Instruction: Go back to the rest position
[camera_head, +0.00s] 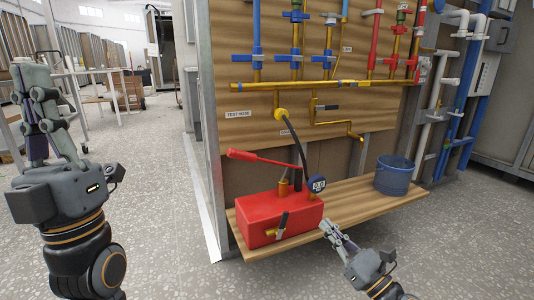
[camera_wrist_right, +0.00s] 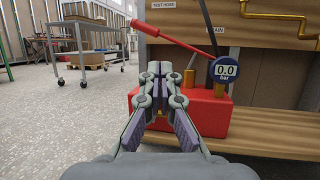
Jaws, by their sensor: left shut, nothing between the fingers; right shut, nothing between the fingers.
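My left gripper (camera_head: 35,85) is raised at the left of the head view, shut and empty, with its fingers pointing up. My right gripper (camera_head: 328,228) is low at the lower right of the head view, in front of the wooden shelf. It is shut with nothing in it. In the right wrist view the right gripper (camera_wrist_right: 160,68) points toward the red test pump (camera_wrist_right: 205,110). The red pump (camera_head: 275,216) sits on the shelf with its red lever (camera_head: 262,157) raised at a slant. I cannot tell from these frames whether the fingers touch the pump.
A wooden shelf (camera_head: 380,204) runs along the pipe wall. A blue bucket (camera_head: 393,176) stands on its right part. A gauge (camera_head: 317,184) reading 0.0 is on the pump. Coloured pipes cover the wall. A metal cart (camera_wrist_right: 85,45) stands at the back left. The floor there is mostly free.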

